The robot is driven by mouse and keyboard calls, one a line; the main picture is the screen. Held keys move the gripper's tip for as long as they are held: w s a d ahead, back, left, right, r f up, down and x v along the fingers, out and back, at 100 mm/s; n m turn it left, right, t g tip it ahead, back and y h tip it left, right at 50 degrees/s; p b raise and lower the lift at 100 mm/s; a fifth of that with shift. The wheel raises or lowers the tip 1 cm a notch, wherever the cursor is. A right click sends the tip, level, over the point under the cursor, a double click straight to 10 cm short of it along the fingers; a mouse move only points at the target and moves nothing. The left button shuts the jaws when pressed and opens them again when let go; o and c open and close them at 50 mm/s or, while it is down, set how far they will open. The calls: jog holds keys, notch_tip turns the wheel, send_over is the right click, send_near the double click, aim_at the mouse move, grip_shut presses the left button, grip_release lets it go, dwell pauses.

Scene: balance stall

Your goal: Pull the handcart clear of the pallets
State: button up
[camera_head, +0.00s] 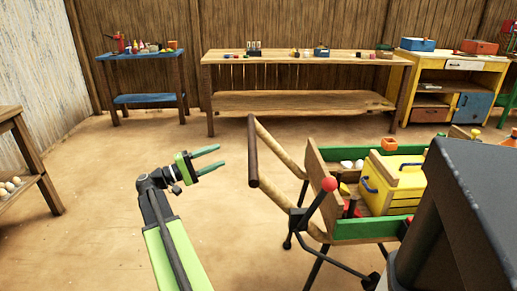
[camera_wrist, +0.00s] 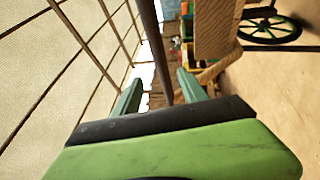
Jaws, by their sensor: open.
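The handcart (camera_head: 366,228) stands at the right in the head view, with green side boards and wooden ends. Its dark crossbar handle (camera_head: 253,152) sits at the end of two pale wooden shafts, facing my gripper. A lever with a red knob (camera_head: 329,184) rises beside the shafts. My gripper (camera_head: 220,156) is open and empty, left of the handle, its green fingers pointing toward it with a gap between. In the wrist view the handle (camera_wrist: 152,40) runs between the two fingers, farther ahead. I cannot make out any pallets; a dark body at lower right hides part of the cart.
The cart carries a yellow crate (camera_head: 398,180) and small items. A long wooden bench (camera_head: 300,101), a blue table (camera_head: 145,99) and a yellow cabinet (camera_head: 441,107) line the back wall. A wooden shelf (camera_head: 35,165) stands at left. The floor left of the cart is clear.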

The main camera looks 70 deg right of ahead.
jog(key=p+x, duration=0.3)
jog(key=x, duration=1.4)
jog(key=shift+d+f, duration=0.1)
jog(key=shift+d, duration=0.05)
grip_shut()
dwell(0.5)
